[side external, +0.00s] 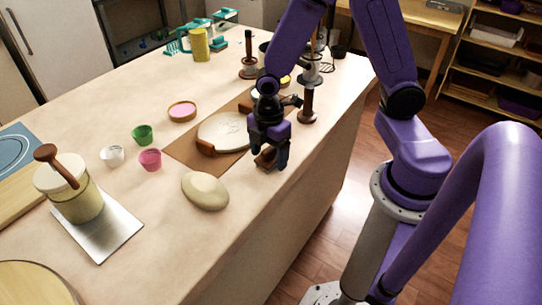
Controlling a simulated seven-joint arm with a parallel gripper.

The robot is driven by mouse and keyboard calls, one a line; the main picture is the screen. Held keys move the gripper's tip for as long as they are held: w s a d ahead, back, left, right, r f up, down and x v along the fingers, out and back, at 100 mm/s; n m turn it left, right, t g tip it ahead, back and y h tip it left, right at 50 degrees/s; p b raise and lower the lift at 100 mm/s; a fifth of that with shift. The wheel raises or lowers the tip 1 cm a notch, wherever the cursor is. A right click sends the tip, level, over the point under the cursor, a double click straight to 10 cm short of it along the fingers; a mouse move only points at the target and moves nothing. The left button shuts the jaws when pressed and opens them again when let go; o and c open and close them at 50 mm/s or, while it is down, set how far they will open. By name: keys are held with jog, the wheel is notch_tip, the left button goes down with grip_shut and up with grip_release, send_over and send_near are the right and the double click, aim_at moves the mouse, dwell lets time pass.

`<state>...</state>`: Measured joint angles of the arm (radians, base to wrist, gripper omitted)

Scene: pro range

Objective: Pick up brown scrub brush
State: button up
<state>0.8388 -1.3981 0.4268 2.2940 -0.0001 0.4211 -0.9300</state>
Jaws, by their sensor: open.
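A round pale disc (225,133) with brown handles sits on a brown mat (183,153) left of my gripper. A beige oval lump (205,191) lies in front. A dark wooden-handled tool (307,105) stands behind to the right. Small cups (150,160) are further left.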

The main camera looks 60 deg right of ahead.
jog(key=shift+f, duration=0.45)
jog(key=c, duration=1.1)
jog(key=shift+r, duration=0.1)
jog(key=shift+c, duration=0.2)
jog(key=shift+r, duration=0.7)
jog(key=s+d+r, duration=0.2)
jog(key=s+r, duration=0.9)
jog(key=s, duration=0.3)
jog(key=shift+r, duration=0.25)
